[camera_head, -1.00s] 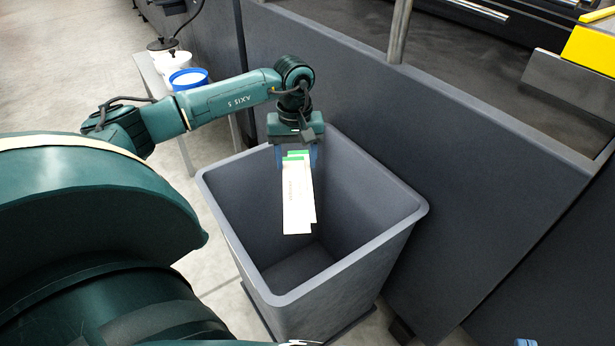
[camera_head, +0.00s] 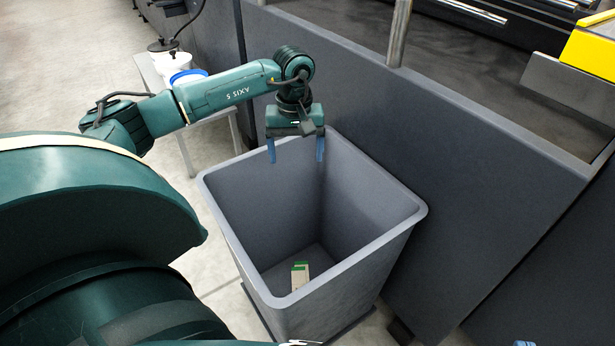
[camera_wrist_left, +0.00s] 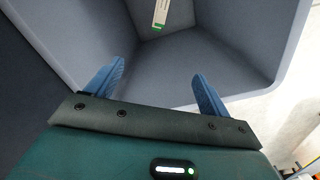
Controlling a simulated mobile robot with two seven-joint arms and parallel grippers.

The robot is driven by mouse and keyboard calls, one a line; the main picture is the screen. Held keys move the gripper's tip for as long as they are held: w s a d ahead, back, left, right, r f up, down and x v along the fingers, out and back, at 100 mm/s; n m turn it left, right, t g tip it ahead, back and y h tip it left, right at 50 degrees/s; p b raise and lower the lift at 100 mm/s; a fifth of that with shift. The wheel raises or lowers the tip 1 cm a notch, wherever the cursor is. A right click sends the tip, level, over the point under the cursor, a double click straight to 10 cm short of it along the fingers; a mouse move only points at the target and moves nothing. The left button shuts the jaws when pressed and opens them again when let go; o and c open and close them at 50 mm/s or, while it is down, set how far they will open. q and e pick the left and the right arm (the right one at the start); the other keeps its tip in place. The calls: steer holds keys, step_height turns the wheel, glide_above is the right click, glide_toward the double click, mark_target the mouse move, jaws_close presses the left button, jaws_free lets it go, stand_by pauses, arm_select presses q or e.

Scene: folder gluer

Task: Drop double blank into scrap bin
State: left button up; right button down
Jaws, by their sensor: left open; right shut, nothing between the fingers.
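The grey scrap bin (camera_head: 225,185) stands open below my left gripper (camera_head: 296,150). The left gripper is open and empty, its two blue fingers spread and pointing down at the bin's far side. The double blank (camera_head: 301,276), cream with a green end, lies at the bottom of the bin, apart from the fingers and partly hidden by the near rim. In the left wrist view the blank (camera_wrist_left: 160,14) shows on the bin floor beyond the open fingers. Only a small blue tip of my right gripper (camera_head: 524,343) shows at the bottom edge; it is shut and empty.
A dark machine panel (camera_head: 440,170) runs close behind and right of the bin. A small table (camera_head: 212,118) with white and blue tubs (camera_head: 187,76) stands behind the left arm. A yellow block (camera_head: 592,48) is at upper right. Floor is clear at upper left.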

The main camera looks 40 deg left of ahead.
arm_select(q)
step_height(320, 180, up, 11)
steer(key=p, duration=0.2)
steer(key=shift+f, duration=0.2)
arm_select(e)
steer(key=shift+w+d+f+m+g+h, duration=0.1)
steer(key=shift+d+m+g+h, duration=0.6)
steer(key=shift+g+h, duration=0.2)
